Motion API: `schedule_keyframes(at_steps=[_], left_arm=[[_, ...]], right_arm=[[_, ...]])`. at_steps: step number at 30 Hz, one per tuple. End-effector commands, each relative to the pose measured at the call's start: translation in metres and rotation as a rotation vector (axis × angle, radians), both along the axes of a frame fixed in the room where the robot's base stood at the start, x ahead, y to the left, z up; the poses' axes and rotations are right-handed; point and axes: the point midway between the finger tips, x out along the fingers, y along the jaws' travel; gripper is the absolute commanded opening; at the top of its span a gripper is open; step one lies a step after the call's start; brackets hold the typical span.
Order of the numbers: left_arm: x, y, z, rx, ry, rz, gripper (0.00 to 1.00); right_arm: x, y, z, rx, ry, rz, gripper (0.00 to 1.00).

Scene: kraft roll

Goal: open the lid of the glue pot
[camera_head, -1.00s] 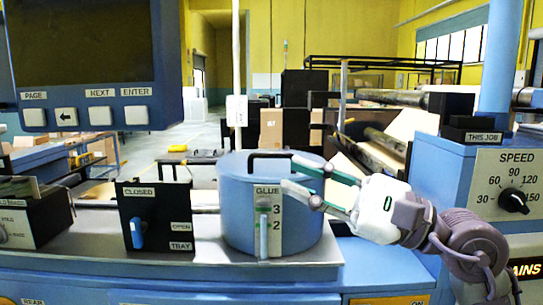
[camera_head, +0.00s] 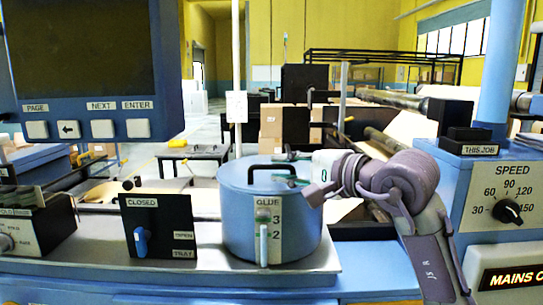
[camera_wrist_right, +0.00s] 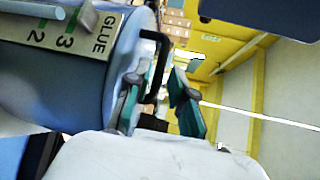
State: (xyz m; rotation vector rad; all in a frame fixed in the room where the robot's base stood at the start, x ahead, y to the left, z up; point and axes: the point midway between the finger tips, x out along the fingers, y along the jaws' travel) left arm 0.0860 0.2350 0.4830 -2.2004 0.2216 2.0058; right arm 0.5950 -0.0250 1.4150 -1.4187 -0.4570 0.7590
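The blue glue pot (camera_head: 240,225) stands on the grey ledge, with a scale marked GLUE on its front. Its lid is on, and a black bar handle (camera_head: 258,168) rises from the top. My right gripper (camera_head: 289,170) is at the right end of the handle, one finger behind it and one in front. In the right wrist view, the green-padded fingers (camera_wrist_right: 162,88) are apart, with the black handle (camera_wrist_right: 150,38) reaching between them. I cannot tell whether either finger touches it. My left gripper is not in view.
A black switch box (camera_head: 160,226) with a blue lever, labelled CLOSED, OPEN and TRAY, stands left of the pot. A large monitor panel (camera_head: 90,60) hangs at upper left. A blue cabinet with a SPEED dial (camera_head: 507,211) is on the right.

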Motion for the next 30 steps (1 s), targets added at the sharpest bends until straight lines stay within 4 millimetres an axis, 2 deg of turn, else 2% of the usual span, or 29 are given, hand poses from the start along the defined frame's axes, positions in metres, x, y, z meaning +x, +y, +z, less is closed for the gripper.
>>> schedule_keyframes(at_steps=[1, 6, 18, 22, 30], left_arm=[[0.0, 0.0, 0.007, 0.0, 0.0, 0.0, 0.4], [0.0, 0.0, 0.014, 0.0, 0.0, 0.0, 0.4], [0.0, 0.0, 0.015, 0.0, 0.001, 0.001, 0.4], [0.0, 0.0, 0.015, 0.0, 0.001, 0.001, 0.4], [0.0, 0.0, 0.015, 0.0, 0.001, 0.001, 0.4]], right_arm=[[0.005, 0.008, 0.001, 0.001, 0.004, 0.003, 0.23], [0.02, 0.021, -0.003, 0.0, 0.003, 0.002, 0.23], [0.024, 0.025, -0.006, -0.001, -0.001, 0.0, 0.23], [0.024, 0.025, -0.006, -0.001, -0.001, 0.0, 0.01], [0.024, 0.025, -0.006, 0.0, 0.001, 0.001, 0.0]])
